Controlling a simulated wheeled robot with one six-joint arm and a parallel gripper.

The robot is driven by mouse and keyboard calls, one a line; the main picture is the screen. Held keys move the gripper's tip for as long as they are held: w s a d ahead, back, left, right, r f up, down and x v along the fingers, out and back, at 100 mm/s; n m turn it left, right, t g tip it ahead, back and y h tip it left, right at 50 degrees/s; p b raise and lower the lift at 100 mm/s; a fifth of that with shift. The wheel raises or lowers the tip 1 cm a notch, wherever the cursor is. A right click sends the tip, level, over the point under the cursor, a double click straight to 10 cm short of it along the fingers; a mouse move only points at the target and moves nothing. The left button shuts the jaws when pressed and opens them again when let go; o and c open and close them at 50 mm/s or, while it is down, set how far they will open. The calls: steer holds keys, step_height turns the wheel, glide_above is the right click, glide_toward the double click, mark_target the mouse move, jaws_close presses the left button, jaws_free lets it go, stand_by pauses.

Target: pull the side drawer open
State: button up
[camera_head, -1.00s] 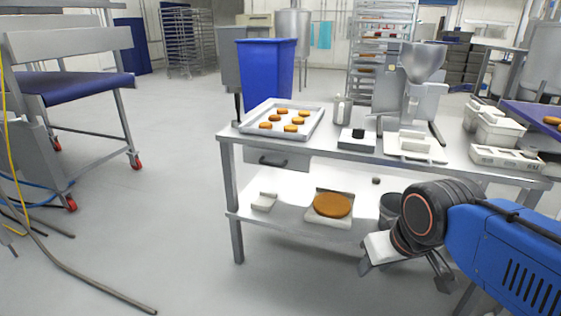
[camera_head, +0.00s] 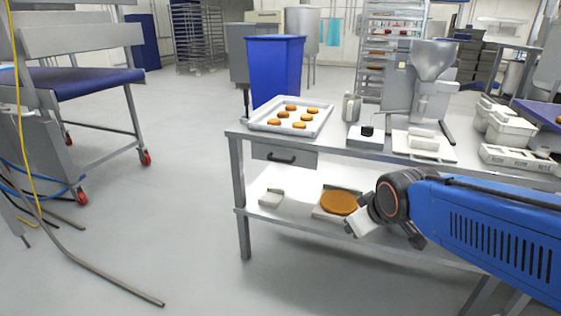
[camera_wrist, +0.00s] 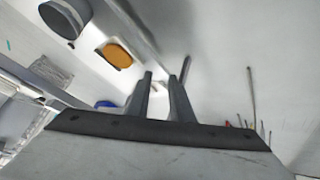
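The side drawer (camera_head: 305,158) hangs under the left end of the steel table's top. Its front is grey with a dark bar handle (camera_head: 276,157), and it looks closed. My gripper (camera_head: 384,234) is in front of the table's lower shelf, to the right of the drawer and lower than it. In the wrist view my gripper (camera_wrist: 166,75) shows two dark fingers apart, with nothing between them. It is not touching the handle. I cannot make out the drawer clearly in the wrist view.
The steel table (camera_head: 243,200) carries a tray of patties (camera_head: 262,128) above the drawer. On the lower shelf are a white block (camera_head: 271,198) and an orange round (camera_head: 339,203), seen also in the wrist view (camera_wrist: 118,55).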

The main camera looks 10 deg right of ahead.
steer(key=w+a+n+t+y, duration=0.15)
steer(key=w+n+t, duration=0.5)
steer(key=w, duration=1.15)
steer(key=n+t+y, duration=0.2)
steer(key=n+y, duration=0.1)
steer(key=n, duration=0.6)
glide_toward(281, 161)
steer(key=x, duration=1.1)
steer(key=shift+w, duration=0.1)
jaws_close()
